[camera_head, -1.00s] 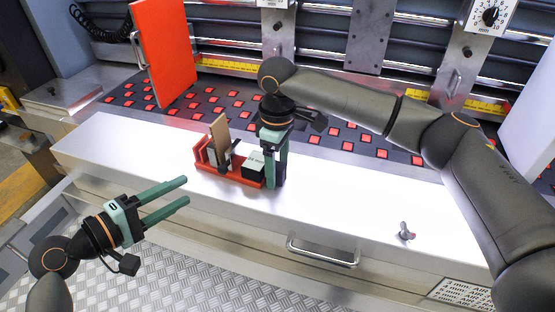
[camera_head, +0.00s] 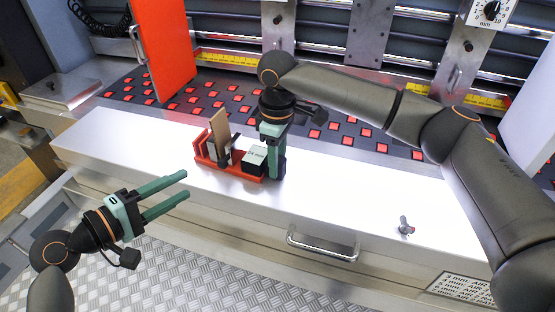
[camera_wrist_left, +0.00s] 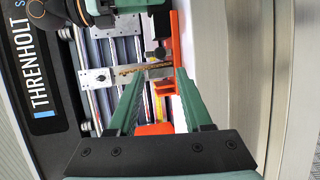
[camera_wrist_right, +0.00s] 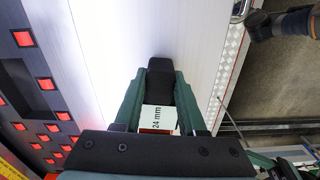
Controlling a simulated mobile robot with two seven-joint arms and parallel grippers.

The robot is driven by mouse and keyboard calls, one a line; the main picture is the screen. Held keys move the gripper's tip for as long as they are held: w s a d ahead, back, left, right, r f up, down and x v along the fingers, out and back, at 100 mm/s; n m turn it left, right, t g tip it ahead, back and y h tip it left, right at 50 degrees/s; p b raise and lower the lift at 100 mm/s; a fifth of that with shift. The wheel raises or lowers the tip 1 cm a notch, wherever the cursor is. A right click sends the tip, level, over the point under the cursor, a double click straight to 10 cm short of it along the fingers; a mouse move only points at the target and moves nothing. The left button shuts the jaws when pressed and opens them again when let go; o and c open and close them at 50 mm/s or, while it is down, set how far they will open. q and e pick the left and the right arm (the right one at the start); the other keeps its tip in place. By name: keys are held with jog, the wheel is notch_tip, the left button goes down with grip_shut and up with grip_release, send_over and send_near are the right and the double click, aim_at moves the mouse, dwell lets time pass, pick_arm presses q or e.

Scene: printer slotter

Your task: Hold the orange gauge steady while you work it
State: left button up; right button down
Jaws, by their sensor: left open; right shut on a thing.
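The orange gauge (camera_head: 236,175) stands on the white bench top, with a tan upright plate (camera_head: 219,131) and a black block with a pale top (camera_head: 254,160) on it. My right gripper (camera_head: 273,177) points down at the gauge's right end and is shut on it. In the right wrist view a black piece (camera_wrist_right: 160,76) and a "24 mm" label (camera_wrist_right: 159,118) show between its fingers. My left gripper (camera_head: 184,188) is open and empty, in front of the bench and left of the gauge. In the left wrist view the gauge (camera_wrist_left: 178,50) lies beyond its fingertips.
The white bench top (camera_head: 340,200) is mostly clear. A drawer handle (camera_head: 322,247) sticks out in front. An orange panel (camera_head: 163,45) stands behind the bench at the left.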

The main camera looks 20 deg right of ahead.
pick_arm(q)
jog(key=shift+o, duration=0.7)
jog(key=shift+f, duration=0.15)
jog(key=m+t+y, duration=0.2)
jog(key=m+t, duration=0.3)
jog(key=m, duration=0.7)
send_near(221, 166)
jog(key=x, duration=0.8)
jog(key=shift+w+d, duration=0.1)
jog(key=shift+w, duration=0.05)
jog(key=shift+c, duration=0.2)
